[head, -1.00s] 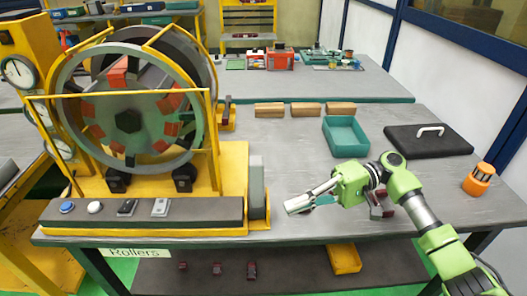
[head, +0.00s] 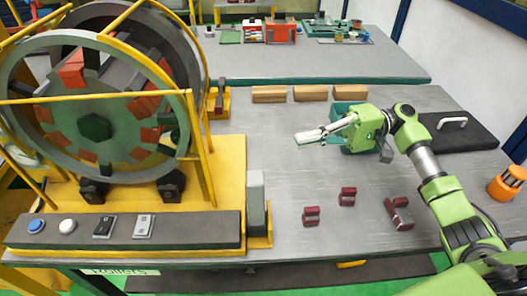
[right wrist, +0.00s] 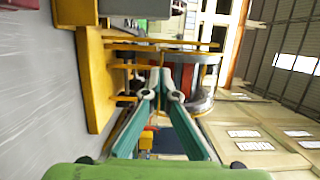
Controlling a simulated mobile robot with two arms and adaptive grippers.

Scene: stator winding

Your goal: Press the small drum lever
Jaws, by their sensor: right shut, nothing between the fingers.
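The large drum (head: 95,125), a grey-green ring with red blocks inside, stands on a yellow base (head: 225,165) at the left. A dark upright lever (head: 219,95) stands on a small yellow mount behind the base's right side. A grey upright block (head: 256,195) stands at the base's front right corner. I cannot tell which is the small drum lever. My right gripper (head: 298,138) is shut and empty above the table, right of the drum and apart from both. In the right wrist view its fingers (right wrist: 163,94) point toward the drum (right wrist: 203,85). My left gripper is not in view.
Several small dark red parts (head: 348,196) lie on the table near the front. Wooden blocks (head: 269,94) lie behind the gripper. A teal bin (head: 345,108) is partly hidden by my right arm. A black panel (head: 460,131) lies at the right.

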